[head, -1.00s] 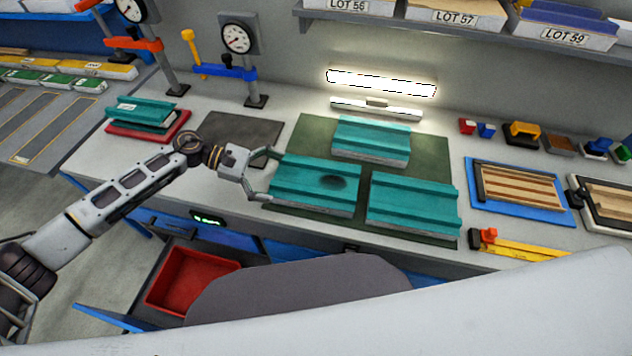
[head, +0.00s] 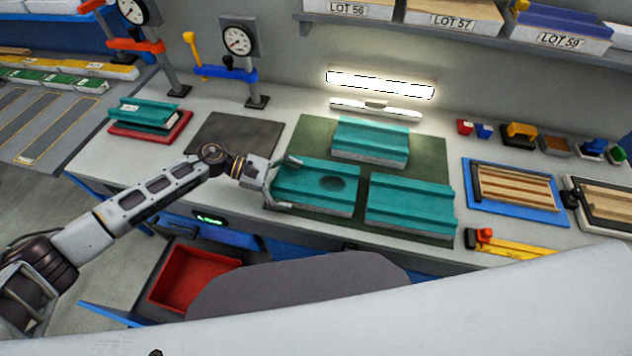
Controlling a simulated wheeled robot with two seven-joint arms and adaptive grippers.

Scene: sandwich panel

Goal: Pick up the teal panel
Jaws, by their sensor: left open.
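Three teal panels lie on a dark green mat (head: 311,133) on the workbench. One teal panel (head: 340,202), with a dark round spot on its top, is at the left of the mat. Another teal panel (head: 410,205) is to its right, and a third teal panel (head: 371,142) lies behind them. My left gripper (head: 286,183) is open at the left end of the spotted panel, one finger near its back left corner and the other near its front left corner. I cannot tell whether the fingers touch it. My right gripper is not in view.
Another teal panel (head: 140,114) sits on a red tray (head: 158,138) at the left, by two dial gauge stands. A dark grey pad (head: 232,137) lies behind my left arm. A blue board (head: 515,206) and a yellow ruler (head: 520,247) are at the right. An open red drawer (head: 195,277) is below.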

